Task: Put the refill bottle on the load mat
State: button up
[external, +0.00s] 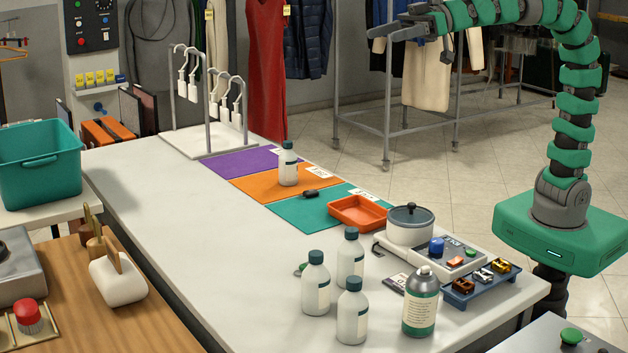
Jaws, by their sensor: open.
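Several white bottles with dark caps are in the external view. One white bottle (288,164) stands upright on the orange mat (252,184). Three more, a left bottle (316,284), a back bottle (350,259) and a front bottle (352,312), stand upright on the near table. A grey bottle with a green label (421,303) stands to their right. A purple mat (232,162) and a teal mat (300,212) flank the orange one. The mats' small labels are too small to read. My gripper (392,24) is open, empty and high above the table, far from the bottles.
An orange tray (357,212) sits at the teal mat's right edge, and a small dark object (311,194) lies near the orange-teal border. A pot on a unit (410,225) and a blue tray of clips (481,285) stand right. White hanger stands (205,141) are behind. The table's left middle is clear.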

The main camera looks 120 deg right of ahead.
jog(key=s+a+r+n+y, duration=0.2)
jog(key=s+a+r, duration=0.8)
jog(key=s+a, duration=0.2)
jog(key=shift+s+n, duration=0.3)
jog(key=shift+s, duration=0.5)
